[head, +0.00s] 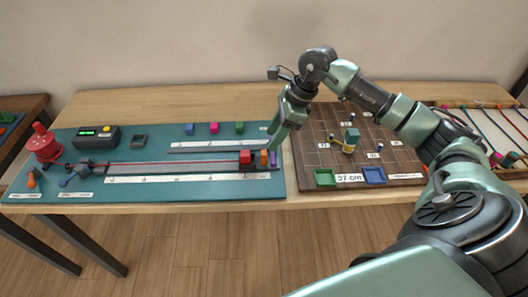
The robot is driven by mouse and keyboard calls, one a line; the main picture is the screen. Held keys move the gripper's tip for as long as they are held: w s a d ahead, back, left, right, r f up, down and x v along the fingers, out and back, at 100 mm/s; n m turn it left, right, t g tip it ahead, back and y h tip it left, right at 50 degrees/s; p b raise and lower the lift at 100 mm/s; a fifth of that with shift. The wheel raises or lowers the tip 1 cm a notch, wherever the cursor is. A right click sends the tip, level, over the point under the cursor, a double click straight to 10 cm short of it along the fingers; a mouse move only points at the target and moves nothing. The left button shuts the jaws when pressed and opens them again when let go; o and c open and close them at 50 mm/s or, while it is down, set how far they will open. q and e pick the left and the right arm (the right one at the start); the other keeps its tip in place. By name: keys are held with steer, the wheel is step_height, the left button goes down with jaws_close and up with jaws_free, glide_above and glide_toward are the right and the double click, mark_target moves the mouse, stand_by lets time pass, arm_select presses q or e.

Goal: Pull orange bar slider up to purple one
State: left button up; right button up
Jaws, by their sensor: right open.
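A red block (246,157) sits just left of the orange slider, at the end of a red cord. My right gripper (273,143) is open and empty, pointing down just above the orange and purple sliders. My left gripper is out of view.
A red spool (43,145) and a black display box (96,138) are at the left. A brown grid board (400,165) lies to the right, with a cord board beyond.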

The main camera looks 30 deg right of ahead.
mark_target(264, 152)
steer(key=p+x, duration=0.1)
steer(key=x, duration=0.6)
steer(key=shift+f, duration=0.4)
jaws_close()
steer(key=shift+r, duration=0.1)
stand_by(0.9)
